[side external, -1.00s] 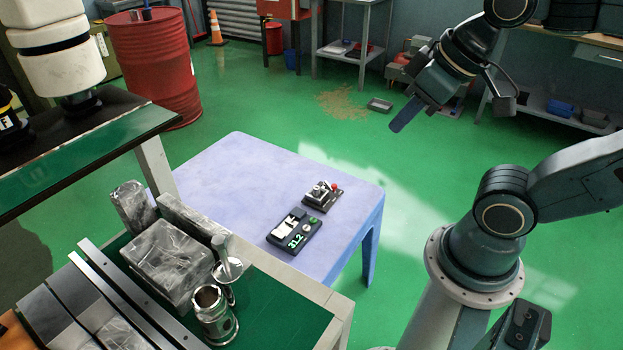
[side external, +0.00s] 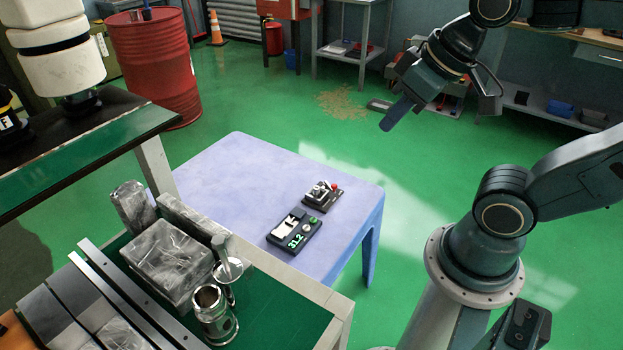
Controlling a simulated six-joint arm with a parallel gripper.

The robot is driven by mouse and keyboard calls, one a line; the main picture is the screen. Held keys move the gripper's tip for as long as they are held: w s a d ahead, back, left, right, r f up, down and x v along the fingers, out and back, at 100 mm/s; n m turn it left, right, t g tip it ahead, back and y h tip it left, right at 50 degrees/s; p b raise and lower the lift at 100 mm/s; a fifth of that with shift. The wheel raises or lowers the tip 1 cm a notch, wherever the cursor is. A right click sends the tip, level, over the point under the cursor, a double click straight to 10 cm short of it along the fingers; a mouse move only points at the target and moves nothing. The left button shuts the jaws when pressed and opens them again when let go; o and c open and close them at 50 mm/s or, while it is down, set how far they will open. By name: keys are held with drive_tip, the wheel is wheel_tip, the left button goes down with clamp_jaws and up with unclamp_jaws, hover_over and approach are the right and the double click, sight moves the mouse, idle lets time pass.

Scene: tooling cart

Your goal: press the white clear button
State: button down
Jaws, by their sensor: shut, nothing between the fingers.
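A small black device (side external: 273,238) lies on the lavender table, with a green readout of 31.2 on its near face. A small white button (side external: 306,228) sits on its right part, beside a green button (side external: 313,220). A larger white patch with a black mark covers the device's left part. My gripper (side external: 388,122) is shut and empty. It is in the air, up and to the right of the device, well apart from it and pointing down-left.
A second small box with a lever and a red knob (side external: 335,190) stands just behind the device on the lavender table (side external: 235,170). A cart with metal blocks (side external: 170,262) and steel cylinders (side external: 214,315) is at front left. The table's left half is clear.

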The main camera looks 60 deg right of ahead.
drive_tip(key=w+f+m+y, duration=0.1)
drive_tip(key=w+f+m, duration=0.35)
drive_tip(key=w, duration=0.65)
drive_tip(key=m+t+y, duration=0.1)
drive_tip(key=m+t, duration=0.2)
drive_tip(key=m, duration=1.7)
hover_over(310, 229)
wheel_tip(310, 229, down, 32)
drive_tip(key=shift+f, duration=0.2)
drive_tip(key=shift+d, duration=0.1)
drive_tip(key=shift+f, duration=4.35)
drive_tip(key=shift+f, duration=0.5)
